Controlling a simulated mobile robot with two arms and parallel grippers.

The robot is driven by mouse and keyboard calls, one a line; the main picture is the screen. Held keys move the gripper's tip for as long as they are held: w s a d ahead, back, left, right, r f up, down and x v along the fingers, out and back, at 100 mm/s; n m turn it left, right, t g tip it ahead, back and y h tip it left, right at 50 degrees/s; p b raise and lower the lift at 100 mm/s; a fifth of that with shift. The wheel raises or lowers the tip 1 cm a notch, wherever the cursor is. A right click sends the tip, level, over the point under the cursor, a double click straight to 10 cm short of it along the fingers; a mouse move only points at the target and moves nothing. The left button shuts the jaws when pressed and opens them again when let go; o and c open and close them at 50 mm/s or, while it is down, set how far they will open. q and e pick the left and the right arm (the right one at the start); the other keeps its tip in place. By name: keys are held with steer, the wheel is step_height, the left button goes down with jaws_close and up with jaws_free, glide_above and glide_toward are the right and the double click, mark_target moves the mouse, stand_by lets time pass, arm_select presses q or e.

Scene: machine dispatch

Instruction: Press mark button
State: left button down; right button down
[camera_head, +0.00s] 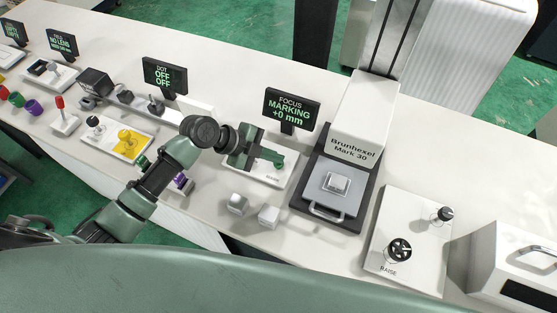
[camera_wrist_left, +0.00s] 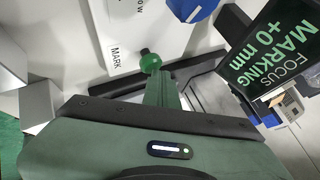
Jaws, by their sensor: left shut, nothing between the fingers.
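My left gripper (camera_head: 276,160) is shut and empty, reaching over a white control panel (camera_head: 270,178) in front of the focus screen (camera_head: 291,108). The screen reads "FOCUS MARKING +0 mm". In the left wrist view, a round green button (camera_wrist_left: 150,62) with a dark part shows beside the printed word MARK on the white panel (camera_wrist_left: 132,30). My left gripper's tip (camera_wrist_left: 157,75) is at the green button and seems to touch it. The gripper partly hides the panel in the head view. My right gripper is not in view.
The Brunhexel Mark 30 machine (camera_head: 357,145) stands right of the panel, with a metal block (camera_head: 337,182) on its bed. Two small pale cubes (camera_head: 238,204) (camera_head: 269,216) lie in front. A white panel with black knobs (camera_head: 405,240) is farther right.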

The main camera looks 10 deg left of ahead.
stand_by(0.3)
arm_select(q)
steer(key=shift+r+p, duration=0.7)
steer(key=shift+r, duration=0.25)
step_height(320, 180, up, 5)
steer(key=p, duration=0.3)
steer(key=shift+a, duration=0.1)
stand_by(0.8)
